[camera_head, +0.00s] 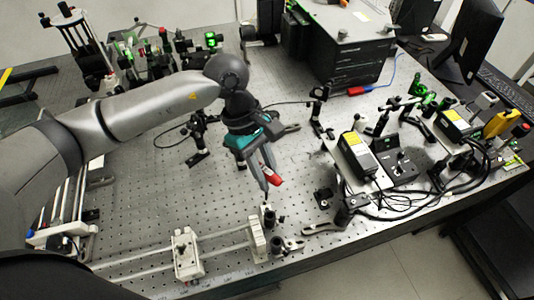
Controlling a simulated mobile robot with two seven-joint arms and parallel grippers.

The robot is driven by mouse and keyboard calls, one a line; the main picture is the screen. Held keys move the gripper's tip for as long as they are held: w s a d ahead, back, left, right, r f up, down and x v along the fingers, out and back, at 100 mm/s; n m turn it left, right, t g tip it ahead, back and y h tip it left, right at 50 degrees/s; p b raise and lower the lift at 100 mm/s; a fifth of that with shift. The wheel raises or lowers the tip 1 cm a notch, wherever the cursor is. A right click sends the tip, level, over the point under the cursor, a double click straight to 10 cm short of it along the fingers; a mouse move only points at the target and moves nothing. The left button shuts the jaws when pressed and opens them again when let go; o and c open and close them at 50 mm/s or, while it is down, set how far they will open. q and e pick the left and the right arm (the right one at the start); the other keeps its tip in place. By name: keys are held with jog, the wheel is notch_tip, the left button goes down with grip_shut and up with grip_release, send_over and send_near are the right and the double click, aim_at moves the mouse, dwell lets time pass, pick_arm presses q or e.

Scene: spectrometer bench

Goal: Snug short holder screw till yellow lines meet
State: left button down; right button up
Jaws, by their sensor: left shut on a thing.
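My left gripper (269,177) comes in from the upper left and points down. It is shut on a small red-handled tool (275,180). The tool is tilted, and its lower end is hard to make out. A short dark post holder (269,216) stands just below the gripper, near the front of the bench, beside the end block of a rail. I cannot tell whether the tool touches it. The screw and the yellow lines are too small to see. My right gripper is not in view.
The perforated bench (150,215) is mostly clear left of the gripper. A rail with a white carriage (186,254) runs along the front. A flat metal clamp (323,229) lies right of the holder. Black boxes with cables (357,153) crowd the right side.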

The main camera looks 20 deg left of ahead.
pick_arm(q)
jog(key=shift+r+n+t+p, duration=0.25)
jog(key=shift+n+t+p, duration=0.1)
jog(key=shift+n, duration=0.45)
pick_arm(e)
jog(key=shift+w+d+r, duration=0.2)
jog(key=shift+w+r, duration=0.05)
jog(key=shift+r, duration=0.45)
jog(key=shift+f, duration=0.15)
pick_arm(q)
jog(key=shift+f+b, duration=0.3)
jog(key=shift+b, duration=0.35)
notch_tip(320, 180, down, 4)
jog(key=b, duration=0.4)
jog(key=shift+f+b, duration=0.15)
jog(key=shift+b, duration=0.15)
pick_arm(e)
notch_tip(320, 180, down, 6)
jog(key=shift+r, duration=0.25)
pick_arm(q)
jog(key=shift+f, duration=0.2)
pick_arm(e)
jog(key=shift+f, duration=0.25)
pick_arm(q)
jog(key=shift+f+b, duration=0.6)
jog(key=shift+b, duration=0.3)
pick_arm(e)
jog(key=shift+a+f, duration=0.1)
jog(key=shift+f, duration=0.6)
